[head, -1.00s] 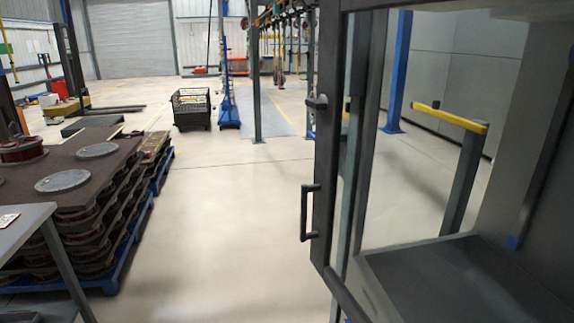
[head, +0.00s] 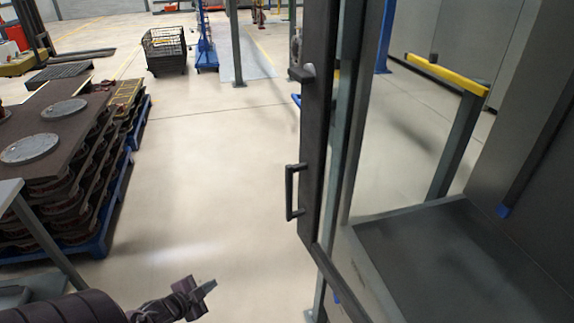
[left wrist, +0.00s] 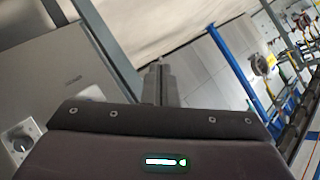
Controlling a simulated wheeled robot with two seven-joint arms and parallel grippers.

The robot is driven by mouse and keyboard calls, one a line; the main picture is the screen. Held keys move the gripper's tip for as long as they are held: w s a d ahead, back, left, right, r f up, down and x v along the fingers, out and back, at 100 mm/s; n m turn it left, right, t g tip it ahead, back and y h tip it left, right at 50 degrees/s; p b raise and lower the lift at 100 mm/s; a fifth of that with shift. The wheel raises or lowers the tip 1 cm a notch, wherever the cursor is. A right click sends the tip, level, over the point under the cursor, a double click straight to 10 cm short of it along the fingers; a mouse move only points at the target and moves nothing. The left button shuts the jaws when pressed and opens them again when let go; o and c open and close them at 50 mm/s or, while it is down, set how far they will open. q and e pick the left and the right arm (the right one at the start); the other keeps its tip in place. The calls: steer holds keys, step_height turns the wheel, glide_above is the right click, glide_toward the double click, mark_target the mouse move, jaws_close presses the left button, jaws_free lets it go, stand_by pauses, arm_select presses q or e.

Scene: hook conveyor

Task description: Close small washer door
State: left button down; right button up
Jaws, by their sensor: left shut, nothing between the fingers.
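The washer door (head: 312,130) is a dark-framed glass door standing open in the middle of the head view. Its dark bar handle (head: 292,192) is on the near face, and a latch piece (head: 300,73) sits higher on the frame. My right gripper is not in view.
Stacked dark parts on a blue pallet (head: 98,240) stand at the left, near a grey table (head: 10,190). A wire crate (head: 165,50) stands farther back. The floor between pallet and door is clear.

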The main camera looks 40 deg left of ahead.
mark_target(307, 153)
arm_select(q)
steer(key=w+a+r+m+t+h+p, duration=0.1)
steer(key=w+r+m+t, duration=0.15)
steer(key=r, duration=0.75)
steer(key=w+r+m+t+h+p, duration=0.1)
steer(key=w+r+m, duration=0.15)
steer(key=r, duration=0.85)
steer(key=d+r+m+h+p, duration=0.1)
steer(key=d+r+m+h, duration=0.4)
steer(key=r, duration=0.6)
steer(key=d+r+m+h+p, duration=0.25)
steer(key=d+r+m, duration=0.45)
steer(key=r, duration=0.4)
steer(key=shift+n+g+h, duration=0.25)
steer(key=shift+n, duration=0.05)
steer(key=x, duration=0.4)
steer(key=p+x, duration=0.1)
steer(key=x, duration=0.3)
steer(key=p+x, duration=0.1)
steer(key=x, duration=0.3)
steer(key=shift+w+a+r, duration=0.2)
steer(key=shift+w+a, duration=0.05)
steer(key=shift+a, duration=0.05)
steer(key=shift+p+x, duration=0.4)
steer(key=shift+x, duration=0.45)
steer(key=shift+f, duration=0.2)
